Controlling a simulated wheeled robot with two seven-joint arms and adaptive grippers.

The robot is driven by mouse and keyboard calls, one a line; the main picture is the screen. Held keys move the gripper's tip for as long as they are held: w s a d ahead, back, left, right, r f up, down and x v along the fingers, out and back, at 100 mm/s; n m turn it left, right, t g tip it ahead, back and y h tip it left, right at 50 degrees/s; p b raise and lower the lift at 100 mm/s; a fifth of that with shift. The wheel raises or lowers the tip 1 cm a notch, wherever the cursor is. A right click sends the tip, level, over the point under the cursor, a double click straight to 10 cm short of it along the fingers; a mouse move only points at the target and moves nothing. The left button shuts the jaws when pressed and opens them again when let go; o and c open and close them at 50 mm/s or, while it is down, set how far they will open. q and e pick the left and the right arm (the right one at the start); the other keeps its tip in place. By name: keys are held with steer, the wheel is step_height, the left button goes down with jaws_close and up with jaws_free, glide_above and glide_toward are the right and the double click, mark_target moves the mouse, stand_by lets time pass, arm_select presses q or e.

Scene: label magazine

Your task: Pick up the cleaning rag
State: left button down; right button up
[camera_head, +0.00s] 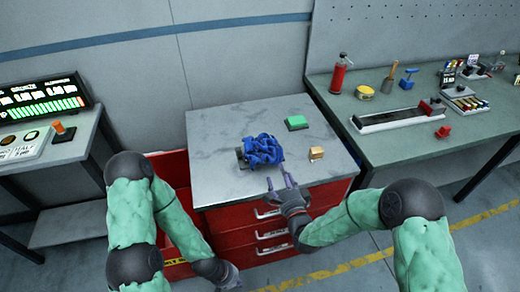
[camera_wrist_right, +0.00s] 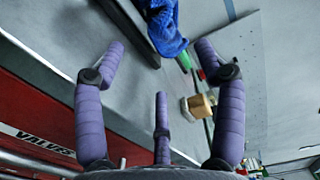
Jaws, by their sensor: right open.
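The cleaning rag (camera_head: 264,149) is a crumpled blue cloth on the grey top of the red drawer cabinet (camera_head: 225,180). It also shows at the top of the right wrist view (camera_wrist_right: 167,30). My right gripper (camera_head: 280,182) is at the cabinet's front edge, just in front of the rag and apart from it. Its purple fingers are spread open and empty in the wrist view (camera_wrist_right: 160,62). My left gripper (camera_head: 231,279) hangs low at the bottom of the head view, beside the cabinet; its fingers are not clear.
A dark flat object (camera_wrist_right: 132,25) lies beside the rag, partly covered by it. A green block (camera_head: 297,122) and a small tan box (camera_head: 316,154) are also on the cabinet top. A workbench (camera_head: 400,152) with tools stands right. The cabinet top's left part is clear.

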mark_target(273, 164)
steer(key=shift+x, duration=1.25)
steer(key=x, duration=0.2)
steer(key=a+b+x, duration=0.1)
steer(key=x, duration=0.1)
steer(key=shift+s, duration=0.2)
steer(key=shift+w+a, duration=0.1)
steer(key=shift+w, duration=0.5)
steer(key=c, duration=0.8)
